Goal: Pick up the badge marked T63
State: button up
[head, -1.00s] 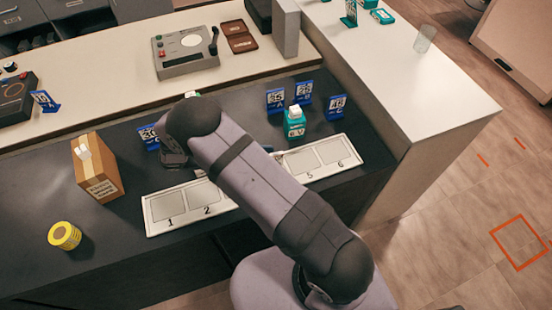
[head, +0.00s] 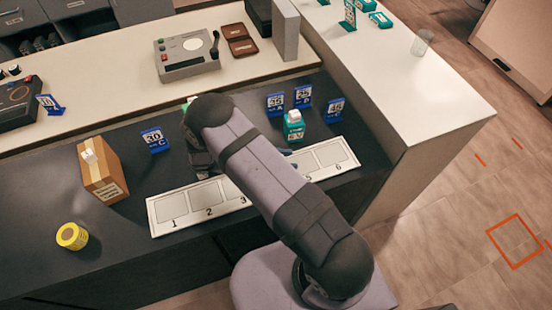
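No badge with a readable T63 mark shows in the head view. Part of my gripper (head: 200,162) shows as a dark shape left of my arm's wrist, over the dark counter behind the numbered white board (head: 160,231). Its fingertips are hidden or too dark to make out, so I cannot tell if it is open or holds anything. My arm covers the middle of the board. A small bluish thing (head: 286,152) peeks out right of the arm, too small to identify.
A cardboard box (head: 104,178) and yellow roll (head: 72,237) are at left. A control box (head: 187,61) sits on the pale counter.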

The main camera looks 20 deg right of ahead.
jog(key=shift+d+f, duration=0.25)
jog(key=shift+d, duration=0.15)
grip_shut()
jog(key=shift+r, duration=0.2)
notch_tip(320, 180, up, 10)
jog(key=b, duration=0.2)
jog(key=shift+f, duration=0.15)
